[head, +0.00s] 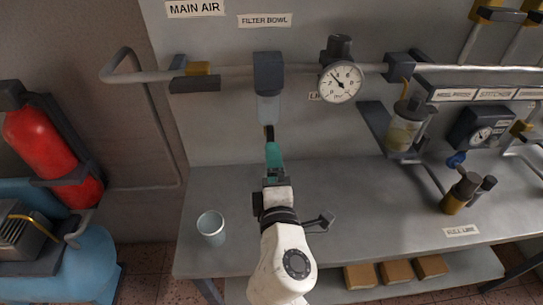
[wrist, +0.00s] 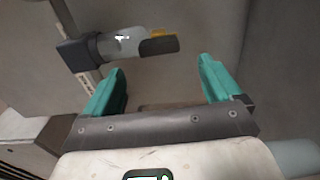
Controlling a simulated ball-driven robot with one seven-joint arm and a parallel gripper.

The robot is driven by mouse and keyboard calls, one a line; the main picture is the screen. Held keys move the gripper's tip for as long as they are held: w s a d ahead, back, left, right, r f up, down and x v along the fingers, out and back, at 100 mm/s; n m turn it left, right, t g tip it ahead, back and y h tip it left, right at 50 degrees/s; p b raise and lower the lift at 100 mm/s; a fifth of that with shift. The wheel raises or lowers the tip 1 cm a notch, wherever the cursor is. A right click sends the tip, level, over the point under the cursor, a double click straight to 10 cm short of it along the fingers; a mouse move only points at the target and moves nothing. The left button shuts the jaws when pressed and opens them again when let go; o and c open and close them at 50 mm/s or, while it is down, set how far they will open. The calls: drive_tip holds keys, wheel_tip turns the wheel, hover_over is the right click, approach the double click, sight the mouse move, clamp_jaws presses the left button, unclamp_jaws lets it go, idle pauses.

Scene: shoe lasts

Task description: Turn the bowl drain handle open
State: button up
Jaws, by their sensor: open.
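The filter bowl (head: 268,108) is a clear cylinder hanging under a dark filter head (head: 268,72) on the main air pipe. In the wrist view the bowl (wrist: 121,43) lies sideways, with a dark drain end (wrist: 160,46) and a small yellow drain handle (wrist: 158,33) on it. In the head view the drain (head: 268,131) is small and partly hidden by my gripper. My gripper (head: 271,149) has teal fingers and is just below the drain. In the wrist view my gripper (wrist: 162,68) is open, with nothing between its fingers; the handle is beyond the fingertips.
A round gauge (head: 341,82) hangs right of the bowl, and a yellow-handled valve (head: 196,72) is on the pipe to the left. A cup (head: 211,227) stands on the bench (head: 345,222) at left. A clear-bowled unit (head: 405,130) is further right. The bench middle is mostly clear.

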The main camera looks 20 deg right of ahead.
drive_tip(key=v, duration=0.3)
drive_tip(key=shift+s, duration=0.15)
idle(0.5)
